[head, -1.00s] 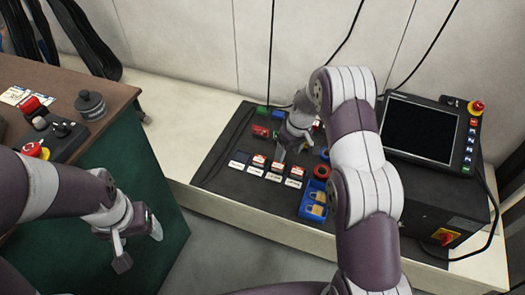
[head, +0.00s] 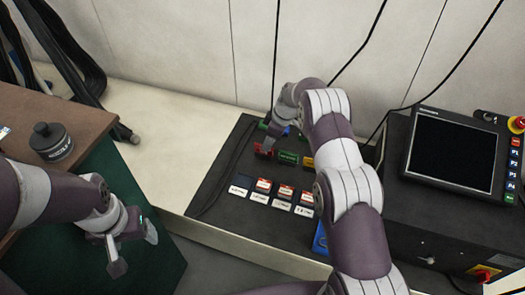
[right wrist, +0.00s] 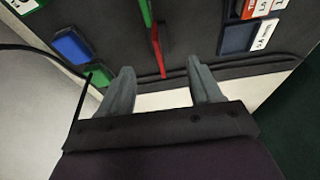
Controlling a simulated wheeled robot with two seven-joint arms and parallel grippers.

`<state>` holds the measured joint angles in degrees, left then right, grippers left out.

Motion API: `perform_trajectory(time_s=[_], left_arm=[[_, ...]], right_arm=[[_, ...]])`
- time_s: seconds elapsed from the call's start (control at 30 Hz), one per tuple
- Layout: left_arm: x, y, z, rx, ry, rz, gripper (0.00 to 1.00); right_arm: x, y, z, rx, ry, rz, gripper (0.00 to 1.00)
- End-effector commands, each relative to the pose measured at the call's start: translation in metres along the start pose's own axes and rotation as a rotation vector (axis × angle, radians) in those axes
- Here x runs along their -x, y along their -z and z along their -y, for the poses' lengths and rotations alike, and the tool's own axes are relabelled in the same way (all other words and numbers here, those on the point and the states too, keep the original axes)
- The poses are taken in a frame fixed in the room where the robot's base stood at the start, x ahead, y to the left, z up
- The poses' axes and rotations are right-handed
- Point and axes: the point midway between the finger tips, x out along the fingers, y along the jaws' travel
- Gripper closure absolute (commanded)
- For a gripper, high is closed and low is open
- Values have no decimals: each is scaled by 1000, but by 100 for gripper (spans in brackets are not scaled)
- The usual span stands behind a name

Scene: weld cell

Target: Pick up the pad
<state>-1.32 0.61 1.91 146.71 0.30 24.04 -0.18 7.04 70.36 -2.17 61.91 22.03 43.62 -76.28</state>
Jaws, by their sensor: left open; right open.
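Several small coloured pads lie on the black panel; the frames do not show which one is meant. A red pad (head: 263,150) sits at the left of a row, beside a green pad (head: 288,157) and a partly hidden yellow pad (head: 308,162). My right gripper (right wrist: 160,66) is open over the panel. In the right wrist view, the red pad (right wrist: 158,52) appears as a thin upright strip just beyond and between the fingertips, not gripped. A blue pad (right wrist: 71,46) and another green pad (right wrist: 98,75) lie left of it. My left gripper (head: 133,250) is open and empty, away from the panel.
The black panel (head: 215,172) rests on a pale bench (head: 160,150). A screen unit (head: 452,150) is at right. Cables hang behind.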

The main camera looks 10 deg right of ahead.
Motion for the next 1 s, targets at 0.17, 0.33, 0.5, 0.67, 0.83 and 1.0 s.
perform_trajectory(time_s=[0.17,0.33,0.5,0.67,0.83,1.0], left_arm=[[-15,-2,0,0,0,0,26],[-42,-5,0,0,0,-1,26],[-49,-6,0,0,0,0,26],[-47,-5,0,0,0,-1,26],[-47,-5,0,0,0,-1,26],[-47,-5,0,0,0,-1,26]], right_arm=[[-29,0,0,0,-1,0,36],[-64,4,-1,1,-2,-1,36],[-80,7,-1,-1,-2,-1,36],[-79,8,-1,-1,-1,-1,36],[-79,8,-1,-1,-1,-1,72],[-78,8,-1,-1,-2,-1,97]])
